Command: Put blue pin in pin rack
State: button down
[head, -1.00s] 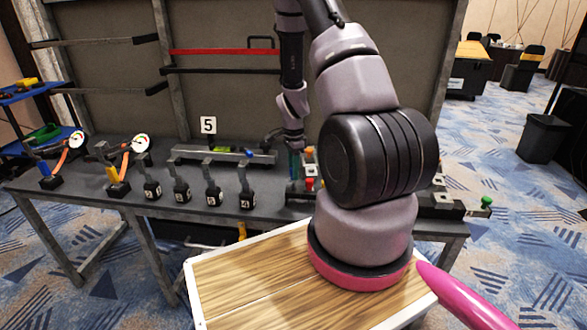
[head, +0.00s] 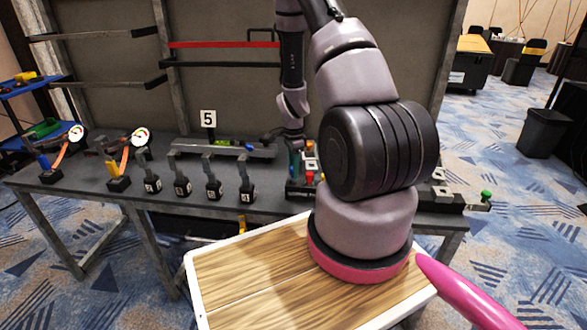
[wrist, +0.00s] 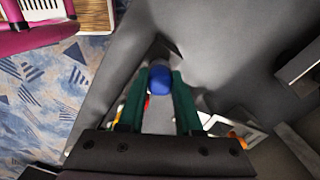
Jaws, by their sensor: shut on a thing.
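My gripper (wrist: 159,90) shows two green fingers in the wrist view, shut on a blue pin (wrist: 160,78) whose rounded blue end shows between the fingertips. In the head view my gripper (head: 294,162) points down at the right-middle of the grey bench, close above a dark block with small coloured parts, likely the pin rack (head: 300,189). A red part (head: 310,177) stands there. My arm hides much of the block's right side. In the wrist view a white-edged piece (wrist: 222,124) lies right of the fingers. I cannot tell whether the pin touches the rack.
The grey bench (head: 110,196) carries a row of numbered black stands (head: 183,187), two gauges (head: 139,136), and a long fixture under a "5" sign (head: 208,119). A green-knobbed device (head: 485,197) sits at the right end. A back panel (head: 225,90) rises behind.

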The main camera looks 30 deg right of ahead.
jog(key=shift+f, duration=0.35)
jog(key=shift+f, duration=0.4)
grip_release()
dwell(0.4)
jog(key=shift+r, duration=3.45)
